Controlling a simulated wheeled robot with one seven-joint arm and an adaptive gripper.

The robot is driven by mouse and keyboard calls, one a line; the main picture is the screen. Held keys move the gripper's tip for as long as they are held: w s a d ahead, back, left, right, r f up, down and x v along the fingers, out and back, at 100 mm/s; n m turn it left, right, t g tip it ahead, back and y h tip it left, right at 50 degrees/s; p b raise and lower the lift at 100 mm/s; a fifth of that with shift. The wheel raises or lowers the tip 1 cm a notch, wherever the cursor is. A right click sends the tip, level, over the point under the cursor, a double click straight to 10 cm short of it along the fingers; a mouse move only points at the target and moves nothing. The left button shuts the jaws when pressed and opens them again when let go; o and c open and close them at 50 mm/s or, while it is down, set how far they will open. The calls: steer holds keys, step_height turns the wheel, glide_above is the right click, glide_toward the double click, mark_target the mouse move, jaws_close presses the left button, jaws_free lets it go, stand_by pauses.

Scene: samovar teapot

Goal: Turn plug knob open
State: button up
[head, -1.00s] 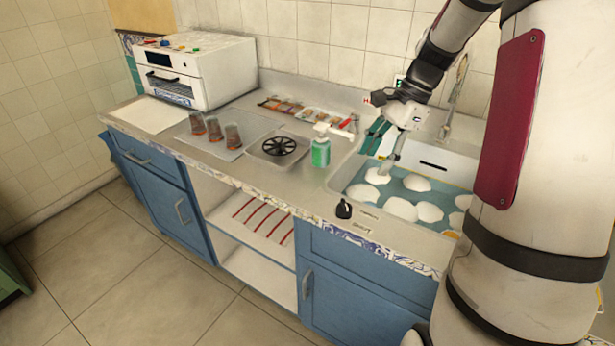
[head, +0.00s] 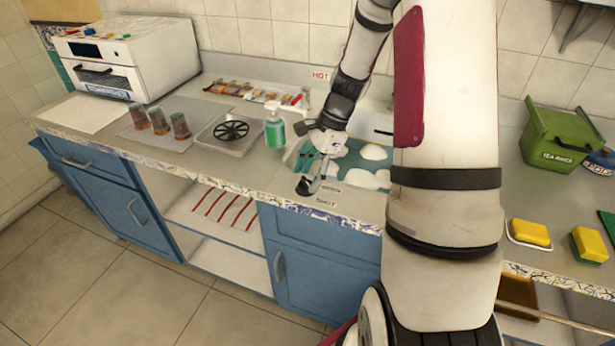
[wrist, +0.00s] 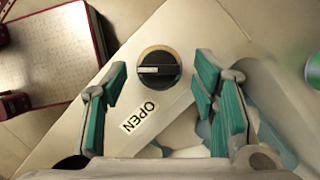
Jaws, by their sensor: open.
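The round black plug knob (wrist: 159,68) sits on the counter by the front corner of the sink, with a white mark on its left half in the wrist view. An "OPEN" label (wrist: 140,117) lies below it there. In the head view the knob (head: 303,187) is dark and partly hidden by my fingers. My gripper (wrist: 162,72) is open, its teal-padded fingers on either side of the knob with a gap at each side. In the head view my gripper (head: 312,170) points down at the knob; whether it touches cannot be told.
The sink (head: 296,157) holds water and several white dishes. A green soap bottle (head: 274,130) stands at its left edge. Glasses (head: 159,122) and a white oven (head: 130,55) stand farther left. A green bin (head: 557,142) and yellow sponges (head: 530,232) are on the right counter.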

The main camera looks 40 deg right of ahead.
steer(key=shift+a+f, duration=0.2)
steer(key=shift+f, duration=0.3)
steer(key=c, duration=1.2)
